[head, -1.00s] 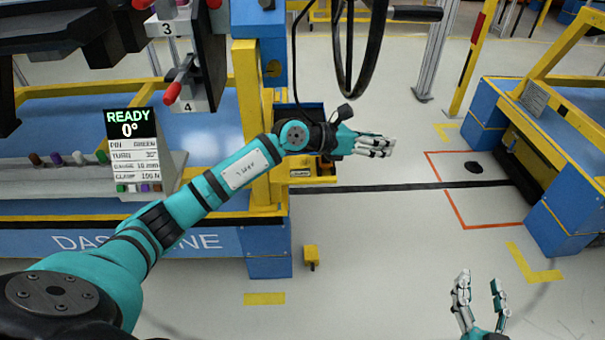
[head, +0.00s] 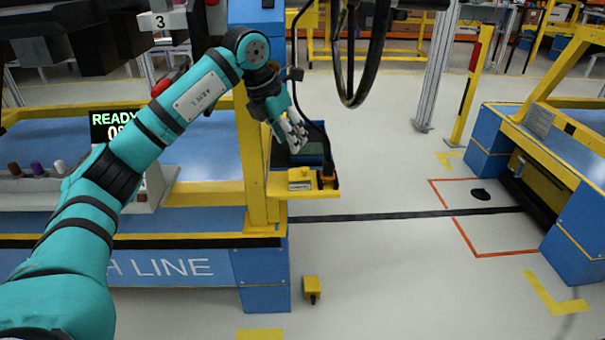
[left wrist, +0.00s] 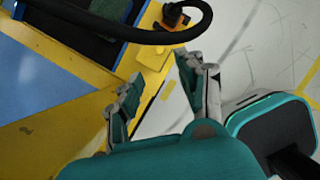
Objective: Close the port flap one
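My left gripper (head: 290,136) is above the yellow side shelf (head: 318,193) at the end of the blue bench, its fingers pointing down. In the left wrist view its fingers (left wrist: 160,85) are apart with nothing between them. On the shelf are a small yellow labelled block (head: 300,179) and an orange-and-black connector (head: 328,176) on a black cable. The connector also shows in the left wrist view (left wrist: 174,18), beyond the fingertips. I cannot clearly make out port flap one or its position. My right gripper is out of view.
A blue bin (head: 312,157) with a dark green inside sits behind the block. A yellow post (head: 251,150) stands left of the shelf. The black cable (left wrist: 130,33) loops near my fingers.

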